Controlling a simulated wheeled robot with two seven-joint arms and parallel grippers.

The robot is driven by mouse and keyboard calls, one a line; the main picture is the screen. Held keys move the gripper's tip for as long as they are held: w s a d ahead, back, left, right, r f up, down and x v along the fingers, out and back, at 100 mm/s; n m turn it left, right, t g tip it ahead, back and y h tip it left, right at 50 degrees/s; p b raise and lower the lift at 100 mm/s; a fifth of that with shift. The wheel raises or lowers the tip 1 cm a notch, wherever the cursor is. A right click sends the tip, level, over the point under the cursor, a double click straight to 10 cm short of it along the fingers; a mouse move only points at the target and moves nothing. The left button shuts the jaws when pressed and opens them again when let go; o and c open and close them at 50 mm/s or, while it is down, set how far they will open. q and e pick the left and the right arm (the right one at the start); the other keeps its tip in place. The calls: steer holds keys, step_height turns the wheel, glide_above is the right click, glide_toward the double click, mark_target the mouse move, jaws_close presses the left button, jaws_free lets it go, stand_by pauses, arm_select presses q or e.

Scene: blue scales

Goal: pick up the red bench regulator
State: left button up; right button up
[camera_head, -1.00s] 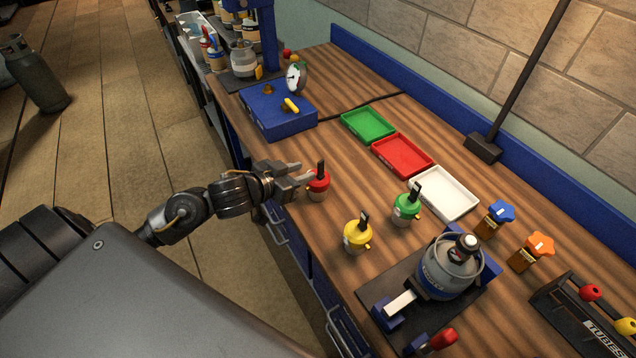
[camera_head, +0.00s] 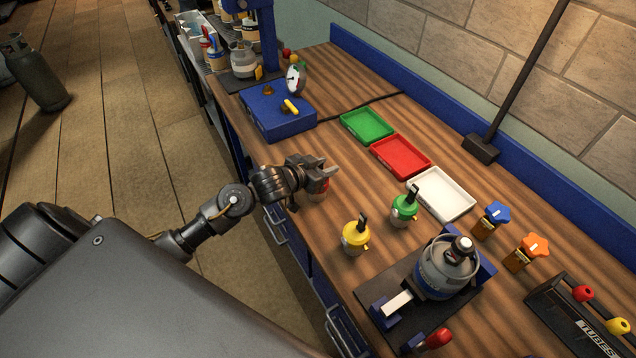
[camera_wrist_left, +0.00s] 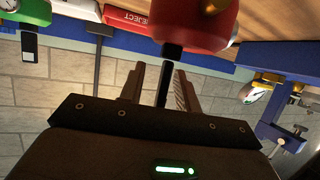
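The red bench regulator (camera_head: 318,194) stands on the wooden bench near its front edge, mostly hidden behind my left gripper (camera_head: 329,172) in the head view. In the left wrist view, which looks upside down, its red body (camera_wrist_left: 195,25) fills the top middle and its black stem points down between the fingers. My left gripper (camera_wrist_left: 160,72) is open, with a finger on each side of the stem and gaps showing. My right gripper is not in view.
A yellow regulator (camera_head: 355,237) and a green regulator (camera_head: 404,210) stand to the right. Green (camera_head: 368,138), red (camera_head: 385,163) and white (camera_head: 464,207) trays lie behind. A blue box (camera_head: 270,122) with a gauge is at the back left. A grey cylinder (camera_head: 440,282) sits front right.

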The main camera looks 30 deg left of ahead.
arm_select(q)
steer(key=shift+a, duration=0.1)
steer(key=shift+c, duration=0.2)
jaws_close()
steer(key=shift+r, duration=0.1)
stand_by(1.0)
